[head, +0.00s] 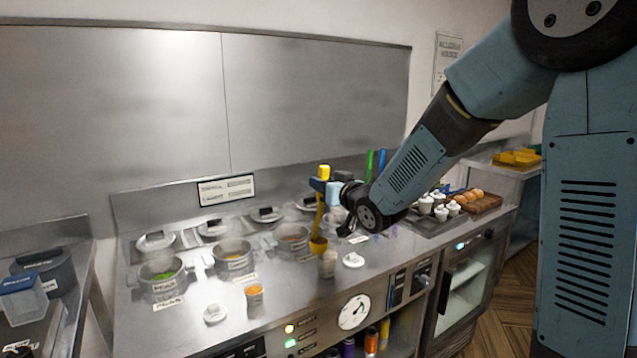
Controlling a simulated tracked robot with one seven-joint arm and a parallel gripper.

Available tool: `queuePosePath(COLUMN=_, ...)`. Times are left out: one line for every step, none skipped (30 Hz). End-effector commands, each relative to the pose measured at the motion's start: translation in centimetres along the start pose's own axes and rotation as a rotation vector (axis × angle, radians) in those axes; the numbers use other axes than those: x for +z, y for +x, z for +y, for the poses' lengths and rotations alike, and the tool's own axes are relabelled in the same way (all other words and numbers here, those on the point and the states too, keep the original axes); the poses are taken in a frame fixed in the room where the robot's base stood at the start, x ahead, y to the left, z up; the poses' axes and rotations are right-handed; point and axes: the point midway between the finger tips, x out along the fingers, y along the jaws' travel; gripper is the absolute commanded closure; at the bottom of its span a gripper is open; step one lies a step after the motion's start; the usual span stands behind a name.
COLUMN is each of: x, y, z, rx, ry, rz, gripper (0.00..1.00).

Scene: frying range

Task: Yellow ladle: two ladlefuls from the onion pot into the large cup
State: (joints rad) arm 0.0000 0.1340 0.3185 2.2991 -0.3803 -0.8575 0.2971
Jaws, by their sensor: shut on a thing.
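My gripper (322,187) is shut on the upright handle of the yellow ladle (320,218). The ladle's bowl (318,244) hangs low, just above or at the rim of a pale cup (327,266); I cannot tell whether they touch. The bowl's contents cannot be made out. Another cup (254,294), with orange contents, stands to the left. I cannot tell by name which is the large cup. Three open pots sit in the counter: a green-filled one labelled peas (162,284), a middle one (234,262) and a right one (292,244). The onion label is not readable.
White lids lie on the counter in front (353,260) (215,314), and dark-handled lids lie behind the pots (156,240). White lidded jars (440,211) and a board with round brown items (480,200) are at right. The rear panel closes off the back.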

Motion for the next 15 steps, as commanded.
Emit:
queuePosePath(x=0.0, y=0.0, z=0.6, rx=0.003, ry=0.025, rz=0.000, gripper=1.00)
queuePosePath(x=0.0, y=0.0, z=0.9, rx=0.002, ry=0.041, rz=-0.001, gripper=1.00)
queuePosePath(x=0.0, y=0.0, z=1.2, rx=0.001, ry=0.062, rz=-0.002, gripper=1.00)
queuePosePath(x=0.0, y=0.0, z=1.5, rx=0.002, ry=0.080, rz=-0.003, gripper=1.00)
queuePosePath(x=0.0, y=0.0, z=1.8, rx=0.002, ry=0.097, rz=-0.003, gripper=1.00)
queuePosePath(x=0.1, y=0.0, z=2.2, rx=0.002, ry=0.118, rz=-0.004, gripper=1.00)
queuePosePath(x=0.1, y=0.0, z=2.4, rx=0.001, ry=0.134, rz=-0.005, gripper=1.00)
queuePosePath(x=0.1, y=0.1, z=2.7, rx=0.001, ry=0.152, rz=-0.006, gripper=1.00)
queuePosePath(x=0.1, y=0.1, z=3.0, rx=0.000, ry=0.174, rz=-0.007, gripper=1.00)
queuePosePath(x=0.1, y=0.1, z=3.3, rx=0.000, ry=0.189, rz=-0.007, gripper=1.00)
queuePosePath(x=0.1, y=0.1, z=3.6, rx=0.000, ry=0.206, rz=-0.008, gripper=1.00)
queuePosePath(x=0.1, y=0.1, z=4.0, rx=0.000, ry=0.229, rz=-0.008, gripper=1.00)
queuePosePath(x=0.1, y=0.1, z=4.2, rx=-0.001, ry=0.245, rz=-0.009, gripper=1.00)
queuePosePath(x=0.1, y=0.1, z=4.5, rx=-0.002, ry=0.260, rz=-0.009, gripper=1.00)
queuePosePath(x=0.1, y=0.1, z=4.8, rx=-0.001, ry=0.283, rz=-0.010, gripper=1.00)
